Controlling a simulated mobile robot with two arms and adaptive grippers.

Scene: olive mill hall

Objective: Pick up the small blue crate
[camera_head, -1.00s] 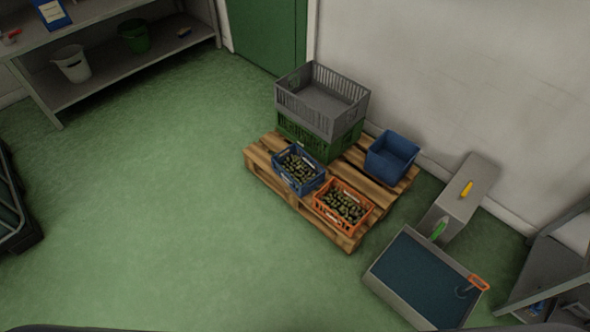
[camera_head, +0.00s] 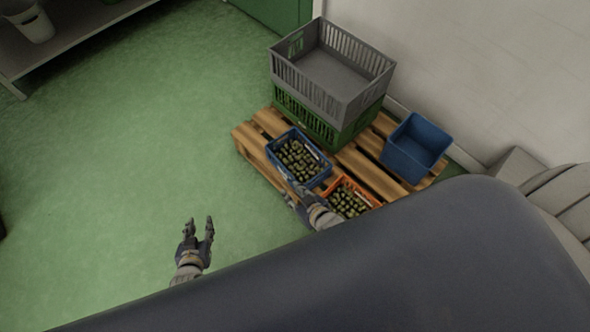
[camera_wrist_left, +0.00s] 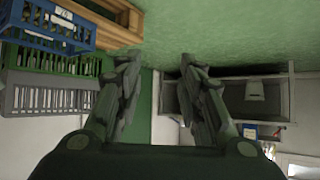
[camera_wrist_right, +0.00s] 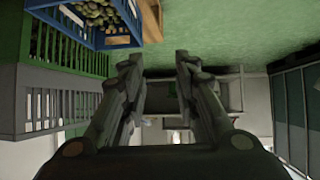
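The small blue crate (camera_head: 276,160), filled with dark green olives, stands on the near left part of a wooden pallet (camera_head: 253,147). It also shows at the upper left of the left wrist view (camera_wrist_left: 48,40) and of the right wrist view (camera_wrist_right: 120,42). My right gripper (camera_head: 291,195) is open and empty by the crate's near corner; contact cannot be told in the head view. Its fingers (camera_wrist_right: 160,60) are apart, with the crate to their left. My left gripper (camera_head: 200,222) is open and empty over the floor, left of the crate.
An orange crate (camera_head: 372,190) of olives sits right beside the blue crate, partly hidden by my arm. A grey crate (camera_head: 325,95) on a green crate (camera_head: 310,122) stands behind. A larger blue bin (camera_head: 415,155) is at the pallet's right.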

